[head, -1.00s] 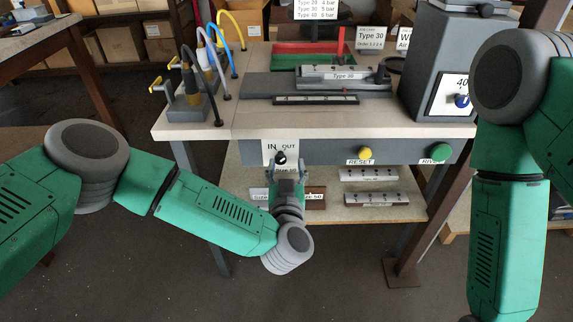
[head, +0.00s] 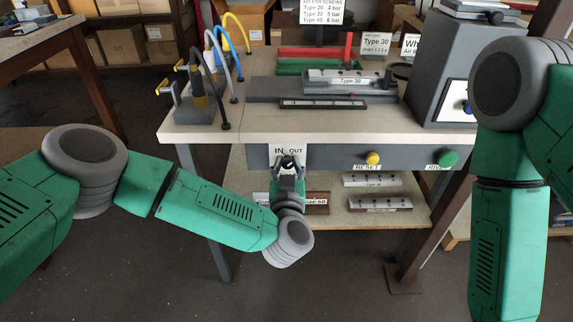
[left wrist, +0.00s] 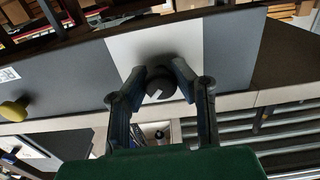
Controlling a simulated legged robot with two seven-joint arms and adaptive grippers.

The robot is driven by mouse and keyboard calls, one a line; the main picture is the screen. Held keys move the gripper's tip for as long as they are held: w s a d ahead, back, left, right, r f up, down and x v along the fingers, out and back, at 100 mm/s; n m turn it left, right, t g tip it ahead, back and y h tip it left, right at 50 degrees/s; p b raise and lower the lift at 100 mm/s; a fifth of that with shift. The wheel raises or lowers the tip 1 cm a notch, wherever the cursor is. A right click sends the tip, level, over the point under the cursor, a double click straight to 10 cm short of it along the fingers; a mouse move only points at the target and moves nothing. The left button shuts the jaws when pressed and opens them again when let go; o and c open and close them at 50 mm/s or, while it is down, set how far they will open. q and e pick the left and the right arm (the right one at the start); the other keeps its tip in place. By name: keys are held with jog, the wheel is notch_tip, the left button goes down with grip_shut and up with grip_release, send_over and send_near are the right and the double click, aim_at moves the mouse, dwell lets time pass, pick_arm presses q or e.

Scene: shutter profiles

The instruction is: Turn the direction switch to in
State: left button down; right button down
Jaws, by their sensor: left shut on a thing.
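The direction switch is a dark round knob (left wrist: 160,84) on a white panel labelled IN and OUT (head: 288,149) on the bench's front face. My left gripper (head: 289,164) is at the knob; it also shows in the left wrist view (left wrist: 161,82), with one finger on each side of the knob. It is shut on the knob. A pale mark shows on the knob's face, but which label it points to cannot be told. In the head view the fingers largely hide the knob. My right arm shows at the right edge; its gripper is out of view.
A yellow RESET button (head: 372,158) and a green button (head: 448,158) sit right of the switch on the same front face. A shelf (head: 340,213) with metal profiles lies below. The bench top (head: 330,127) holds a fixture and screwdrivers with coiled hoses.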

pick_arm(q)
jog(key=shift+s+d+n+p, duration=0.2)
jog(key=shift+n+p, duration=0.1)
jog(key=shift+n, duration=0.6)
jog(key=n, duration=0.2)
jog(key=shift+f+n, duration=0.15)
jog(key=shift+n, duration=0.15)
jog(key=n, duration=0.3)
jog(key=shift+f+n+p, duration=0.1)
jog(key=shift+n+p, duration=0.2)
jog(key=shift+p, duration=0.05)
jog(key=n, duration=0.4)
jog(key=shift+f+n, duration=0.1)
jog(key=shift+n, duration=0.2)
jog(key=n+b, duration=0.1)
jog(key=n, duration=0.3)
jog(key=shift+s+n, duration=0.1)
jog(key=shift+n, duration=0.3)
jog(key=c, duration=1.4)
grip_release()
jog(key=shift+o, duration=0.6)
jog(key=shift+a+r+n, duration=0.1)
jog(key=shift+r+n, duration=0.15)
jog(key=shift+n, duration=0.05)
